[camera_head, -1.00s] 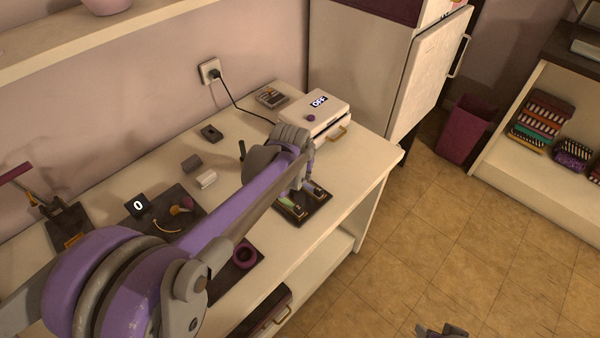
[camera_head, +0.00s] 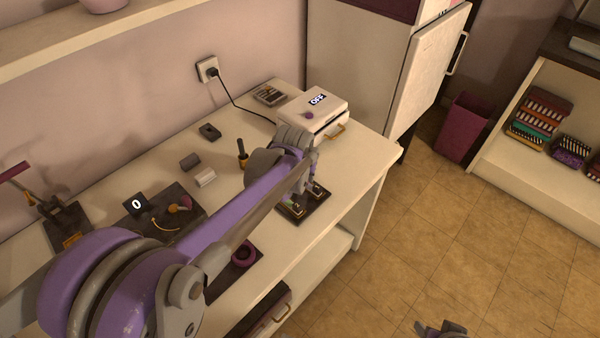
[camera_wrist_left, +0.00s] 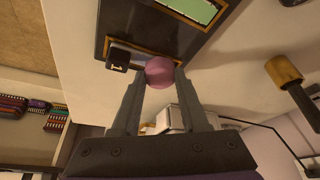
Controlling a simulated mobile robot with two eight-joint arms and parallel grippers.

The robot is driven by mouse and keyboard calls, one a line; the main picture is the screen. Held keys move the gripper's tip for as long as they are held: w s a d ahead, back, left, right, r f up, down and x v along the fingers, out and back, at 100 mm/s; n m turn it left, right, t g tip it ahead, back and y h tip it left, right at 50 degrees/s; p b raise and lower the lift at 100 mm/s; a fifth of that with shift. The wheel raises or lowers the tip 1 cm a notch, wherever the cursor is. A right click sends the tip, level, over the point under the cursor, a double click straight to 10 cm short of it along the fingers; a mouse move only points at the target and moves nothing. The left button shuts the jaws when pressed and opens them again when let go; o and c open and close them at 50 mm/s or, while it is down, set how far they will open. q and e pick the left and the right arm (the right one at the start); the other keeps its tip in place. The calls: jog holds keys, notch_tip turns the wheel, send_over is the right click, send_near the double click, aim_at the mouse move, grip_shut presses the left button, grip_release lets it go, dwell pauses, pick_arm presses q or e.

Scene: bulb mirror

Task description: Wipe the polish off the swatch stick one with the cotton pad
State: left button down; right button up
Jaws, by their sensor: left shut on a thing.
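My left gripper (camera_wrist_left: 158,82) is shut on the round pink cotton pad (camera_wrist_left: 159,72). It holds the pad over the dark swatch board (camera_wrist_left: 165,35), at the end of a gold-framed slot with a tile marked 1 (camera_wrist_left: 118,58). The pad and fingers partly hide this slot, so swatch stick one and any polish on it are unclear. I cannot tell whether the pad touches it. A green swatch (camera_wrist_left: 195,8) lies in another gold frame on the board. In the head view the left gripper (camera_head: 303,193) is above the board (camera_head: 305,210). My right gripper (camera_head: 440,328) is partly cut off at the bottom edge.
A white box with an OFF display (camera_head: 312,108) stands behind the board. A dark bottle with a gold part (camera_head: 242,155) stands left of the gripper; more small items lie further left. The table's front edge is close to the board.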

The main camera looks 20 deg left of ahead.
pick_arm(q)
jog(key=shift+s+d, duration=0.3)
jog(key=shift+d, duration=0.5)
jog(key=shift+w+a, duration=0.3)
jog(key=shift+a, duration=0.5)
jog(key=shift+w+a, duration=0.25)
jog(key=shift+a, duration=0.55)
jog(key=shift+s+d+p, duration=0.15)
jog(key=shift+s+d, duration=0.15)
jog(key=shift+d, duration=0.5)
jog(key=shift+s+d+p, duration=0.15)
jog(key=shift+s+d, duration=0.1)
jog(key=shift+d, duration=0.55)
jog(key=shift+w+a, duration=0.3)
jog(key=shift+a, duration=0.5)
jog(key=shift+w+a, duration=0.25)
jog(key=shift+a, duration=0.5)
jog(key=shift+s+d, duration=0.3)
jog(key=shift+d, duration=0.5)
jog(key=shift+s+d, duration=0.3)
jog(key=shift+d, duration=0.5)
jog(key=shift+w+a, duration=0.25)
jog(key=shift+a, duration=0.35)
jog(key=shift+w+a, duration=0.2)
jog(key=shift+a, duration=0.4)
jog(key=shift+w+a+p, duration=0.2)
jog(key=shift+a+p, duration=0.1)
jog(key=shift+a, duration=0.25)
